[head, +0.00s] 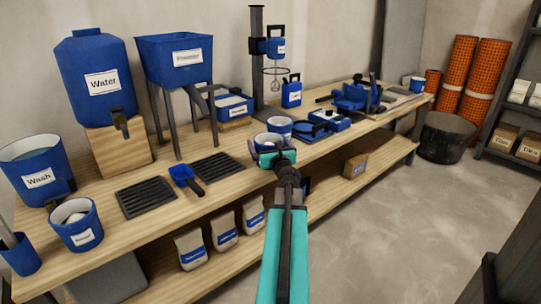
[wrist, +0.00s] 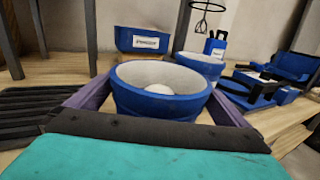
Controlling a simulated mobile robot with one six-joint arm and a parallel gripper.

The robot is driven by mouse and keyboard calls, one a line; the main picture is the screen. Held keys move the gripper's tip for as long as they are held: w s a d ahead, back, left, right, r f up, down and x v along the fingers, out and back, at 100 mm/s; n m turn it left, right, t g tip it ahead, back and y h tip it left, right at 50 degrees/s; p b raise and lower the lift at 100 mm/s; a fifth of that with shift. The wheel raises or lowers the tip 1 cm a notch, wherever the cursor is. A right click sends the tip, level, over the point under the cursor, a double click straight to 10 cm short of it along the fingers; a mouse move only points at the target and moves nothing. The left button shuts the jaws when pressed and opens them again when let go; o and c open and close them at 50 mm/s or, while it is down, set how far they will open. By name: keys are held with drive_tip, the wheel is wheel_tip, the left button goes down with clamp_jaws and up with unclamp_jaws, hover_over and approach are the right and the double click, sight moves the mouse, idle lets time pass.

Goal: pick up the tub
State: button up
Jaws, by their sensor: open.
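A round blue tub (wrist: 155,103) with a pale inside stands on the wooden bench. A whitish rounded lump shows in its bottom. In the head view the tub (head: 268,141) is small and partly covered by my gripper. My gripper (wrist: 160,90) is open, with one dark finger on each side of the tub. I cannot tell whether either finger touches its wall. The tub's lower front is hidden behind my gripper's palm. A second blue tub (wrist: 203,66) stands just behind it, and it also shows in the head view (head: 280,125).
A blue labelled bin (wrist: 142,39) stands behind, left of the whisk stand (head: 257,60). A blue scale-like device (head: 312,131) is to the right. Dark slatted grates (head: 146,196) and a blue scoop (head: 185,178) lie to the left. The bench front edge is close.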

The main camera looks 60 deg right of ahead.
sight(266, 134)
drive_tip(key=shift+x, duration=0.95)
drive_tip(key=c, duration=1.9)
drive_tip(key=shift+o, duration=0.2)
drive_tip(key=shift+r, duration=0.1)
drive_tip(key=shift+r+p, duration=0.9)
drive_tip(key=shift+r, duration=0.55)
drive_tip(key=s+a+r+p, duration=0.2)
drive_tip(key=s+p, duration=0.6)
drive_tip(key=s, duration=0.7)
drive_tip(key=shift+a+p, duration=0.35)
drive_tip(key=shift+a, duration=0.4)
drive_tip(key=shift+s+p, duration=0.2)
drive_tip(key=shift+p, duration=0.25)
